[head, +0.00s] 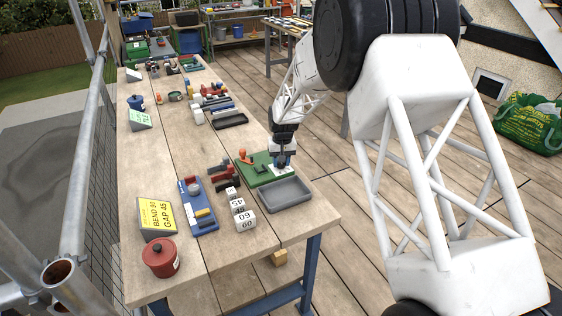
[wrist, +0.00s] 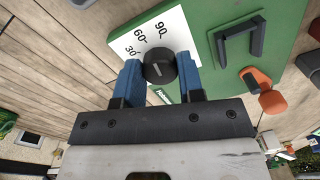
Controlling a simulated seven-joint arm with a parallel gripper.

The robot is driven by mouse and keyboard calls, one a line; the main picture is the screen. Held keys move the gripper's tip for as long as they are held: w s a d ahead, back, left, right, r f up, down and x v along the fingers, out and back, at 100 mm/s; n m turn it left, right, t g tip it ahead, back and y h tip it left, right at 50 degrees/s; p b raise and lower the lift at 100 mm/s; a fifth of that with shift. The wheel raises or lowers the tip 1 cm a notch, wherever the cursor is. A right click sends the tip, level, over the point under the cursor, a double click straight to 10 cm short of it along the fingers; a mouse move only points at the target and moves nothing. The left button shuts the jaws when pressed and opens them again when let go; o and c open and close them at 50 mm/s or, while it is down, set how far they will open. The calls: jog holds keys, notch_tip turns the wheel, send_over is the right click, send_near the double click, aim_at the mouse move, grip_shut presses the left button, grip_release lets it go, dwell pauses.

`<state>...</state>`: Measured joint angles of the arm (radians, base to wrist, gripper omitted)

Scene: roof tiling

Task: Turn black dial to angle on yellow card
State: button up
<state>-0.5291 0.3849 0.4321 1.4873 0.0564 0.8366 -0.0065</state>
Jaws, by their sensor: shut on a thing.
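The black dial (wrist: 160,68) sits on a white scale plate (wrist: 128,46) marked 30, 60 and 90, fixed to a green board (wrist: 205,20). My gripper (head: 282,164) reaches down at the green board in the head view. In the wrist view its two blue fingers are shut on the dial, one on each side. I cannot make out clearly which mark the dial points to. The yellow card (head: 156,214) stands at the near left of the bench and appears to read "BEND 90" and "GAP 45". In the head view my gripper mostly hides the dial.
An orange-handled lever (wrist: 257,80) and a dark bracket (wrist: 240,40) stand on the same board. A grey tray (head: 285,194), white numbered blocks (head: 241,214), a blue board (head: 197,206) and a red pot (head: 160,258) are nearby. Bare bench lies at the front.

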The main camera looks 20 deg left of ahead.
jog(key=shift+m, duration=2.2)
jog(key=o, duration=0.9)
jog(key=shift+d+r, duration=0.15)
jog(key=shift+r, duration=3.75)
